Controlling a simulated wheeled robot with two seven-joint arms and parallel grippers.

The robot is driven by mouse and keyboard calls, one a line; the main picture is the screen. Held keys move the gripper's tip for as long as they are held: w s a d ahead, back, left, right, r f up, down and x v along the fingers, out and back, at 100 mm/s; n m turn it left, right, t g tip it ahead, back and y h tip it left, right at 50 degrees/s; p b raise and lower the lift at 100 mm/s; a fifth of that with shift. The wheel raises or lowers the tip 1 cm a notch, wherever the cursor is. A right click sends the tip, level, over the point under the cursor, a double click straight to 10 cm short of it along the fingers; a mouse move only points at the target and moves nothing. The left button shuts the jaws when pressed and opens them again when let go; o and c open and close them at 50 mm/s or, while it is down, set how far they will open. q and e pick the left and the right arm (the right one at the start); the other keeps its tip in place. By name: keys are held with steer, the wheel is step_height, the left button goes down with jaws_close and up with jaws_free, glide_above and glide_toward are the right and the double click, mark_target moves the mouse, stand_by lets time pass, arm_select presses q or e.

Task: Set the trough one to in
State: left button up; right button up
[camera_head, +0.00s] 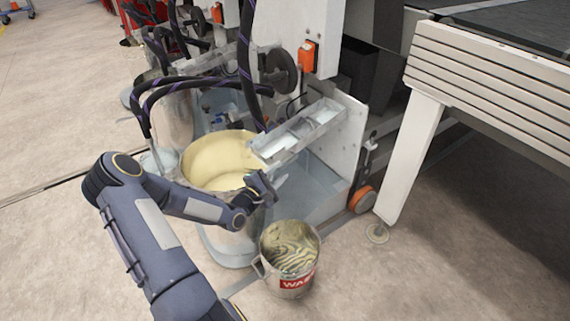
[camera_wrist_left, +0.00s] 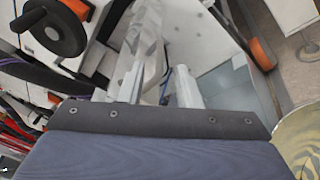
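The trough (camera_head: 318,118) is a narrow pale metal tray, split into sections, sticking out from the machine's side plate over the grey basin. In the left wrist view the trough (camera_wrist_left: 142,48) runs away from my gripper at upper middle. My left gripper (camera_head: 264,188) is just below the trough's near end, in front of the cream-filled drum. Contact with the trough cannot be made out. My right gripper is not in view.
A large drum (camera_head: 205,158) of cream liquid stands left of the trough. A waste bucket (camera_head: 290,262) stands on the floor below my gripper. Black hoses (camera_head: 170,85) and a handwheel (camera_head: 281,70) are close by. A white leg (camera_head: 412,155) stands right; floor lies open in front.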

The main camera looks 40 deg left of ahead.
arm_select(q)
steer(key=shift+s, duration=1.2)
steer(key=shift+c, duration=0.3)
